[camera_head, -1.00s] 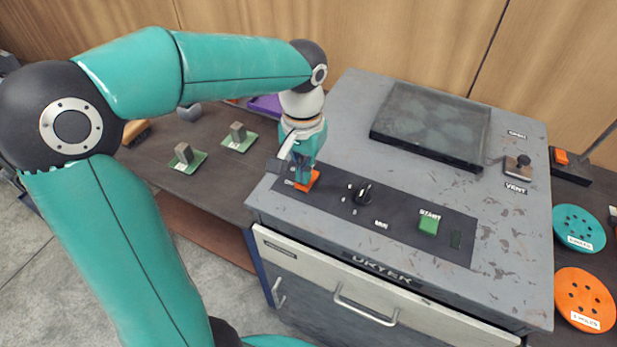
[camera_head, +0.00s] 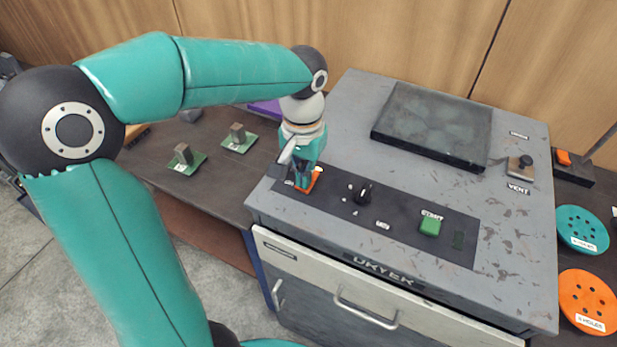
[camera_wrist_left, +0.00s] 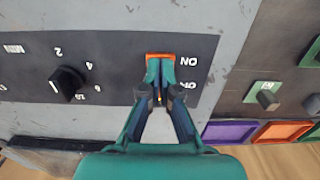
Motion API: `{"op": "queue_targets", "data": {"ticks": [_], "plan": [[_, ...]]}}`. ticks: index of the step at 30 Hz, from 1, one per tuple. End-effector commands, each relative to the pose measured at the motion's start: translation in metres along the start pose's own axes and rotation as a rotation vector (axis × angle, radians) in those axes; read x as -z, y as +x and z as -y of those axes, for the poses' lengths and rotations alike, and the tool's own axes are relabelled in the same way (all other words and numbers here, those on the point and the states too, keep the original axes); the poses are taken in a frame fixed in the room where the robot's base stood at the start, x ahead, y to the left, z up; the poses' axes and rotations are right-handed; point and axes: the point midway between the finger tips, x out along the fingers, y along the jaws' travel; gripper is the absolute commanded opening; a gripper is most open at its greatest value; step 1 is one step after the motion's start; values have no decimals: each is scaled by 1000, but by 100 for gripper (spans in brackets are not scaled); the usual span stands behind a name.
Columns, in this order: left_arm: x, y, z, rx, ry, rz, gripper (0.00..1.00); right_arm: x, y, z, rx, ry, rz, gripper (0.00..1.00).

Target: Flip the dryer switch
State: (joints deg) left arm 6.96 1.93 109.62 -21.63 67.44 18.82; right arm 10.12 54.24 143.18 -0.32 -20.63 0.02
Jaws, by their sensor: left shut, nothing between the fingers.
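The dryer (camera_head: 400,200) is a grey, scuffed box with a dark control panel (camera_head: 400,226) along its front top edge. The orange switch (camera_head: 315,176) is at the panel's left end, partly hidden by my gripper. In the left wrist view the orange switch (camera_wrist_left: 160,56) shows just beyond my fingertips, beside the ON marking. My left gripper (camera_head: 302,181) is shut and empty, pointing down at the switch. In the left wrist view its fingertips (camera_wrist_left: 160,72) meet at the switch's edge and seem to touch it. My right gripper is not in view.
A black knob (camera_head: 363,193) and a green START button (camera_head: 430,226) sit right of the switch. A glass lid (camera_head: 432,128) lies at the back. Green boards with grey blocks (camera_head: 185,160) stand on the bench at left. Teal (camera_head: 582,230) and orange discs (camera_head: 588,300) lie at right.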

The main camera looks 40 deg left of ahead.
Motion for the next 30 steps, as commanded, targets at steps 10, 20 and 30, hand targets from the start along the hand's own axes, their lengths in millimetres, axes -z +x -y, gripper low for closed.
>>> {"op": "queue_targets", "data": {"ticks": [10, 20, 30], "plan": [[0, -24, 0, 0, 0, -1, 0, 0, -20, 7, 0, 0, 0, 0], [0, -51, 0, 0, 0, -1, 0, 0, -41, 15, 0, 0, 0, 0], [0, -71, 0, 0, 0, 0, 0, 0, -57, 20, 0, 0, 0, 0]]}}
